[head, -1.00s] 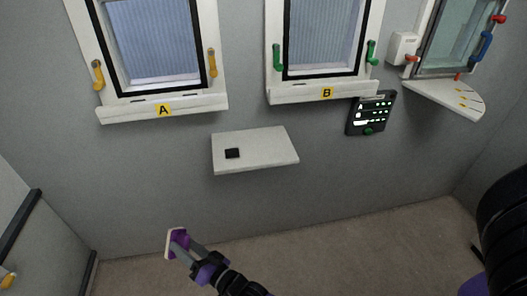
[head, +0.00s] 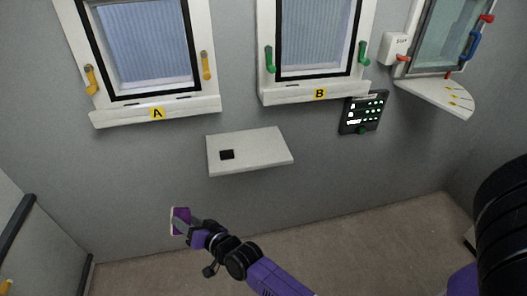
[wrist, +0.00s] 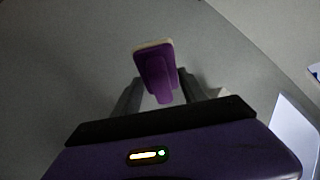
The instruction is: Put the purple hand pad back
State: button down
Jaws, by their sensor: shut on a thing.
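The purple hand pad (head: 180,220) has a pale face and a purple back with a grip. My gripper (head: 188,229) is shut on it and holds it in the air, left of and below the small white shelf. In the wrist view the pad (wrist: 157,66) stands out beyond the fingers of my gripper (wrist: 161,97), which close on its purple grip. The white shelf (head: 262,153) on the wall carries a small black square (head: 227,154) and is otherwise bare.
Window A (head: 147,48) with yellow handles and window B (head: 317,40) with green handles are above the shelf. A dark panel (head: 362,113) with lights hangs right of the shelf. A corner ledge (head: 437,91) is at the upper right. Floor below is clear.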

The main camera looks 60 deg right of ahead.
jog(key=s+d+r+g+p, duration=0.2)
jog(key=s+d+r+g, duration=0.35)
jog(key=d, duration=0.35)
jog(key=s+d+r+g+p, duration=0.2)
jog(key=s+d+r+g, duration=0.2)
jog(key=s+d+r, duration=0.4)
jog(key=s+d+r+g, duration=0.3)
jog(key=s+r, duration=0.1)
jog(key=s, duration=0.4)
jog(key=shift+t, duration=0.25)
jog(key=w+d+p, duration=0.1)
jog(key=w+d, duration=0.3)
jog(key=w+d+f+p, duration=0.1)
jog(key=w+d, duration=0.3)
jog(key=d, duration=0.1)
jog(key=w+d+f+p, duration=0.1)
jog(key=w+d, duration=0.3)
jog(key=d, duration=0.1)
jog(key=shift+w, duration=0.2)
notch_tip(320, 180, down, 4)
jog(key=shift+d+r+p, duration=0.1)
jog(key=shift+r+p, duration=0.05)
jog(key=shift+p, duration=0.3)
jog(key=shift+w+d+f, duration=0.1)
jog(key=shift+w+f, duration=0.05)
jog(key=shift+f, duration=0.4)
jog(key=c, duration=0.6)
grip_release()
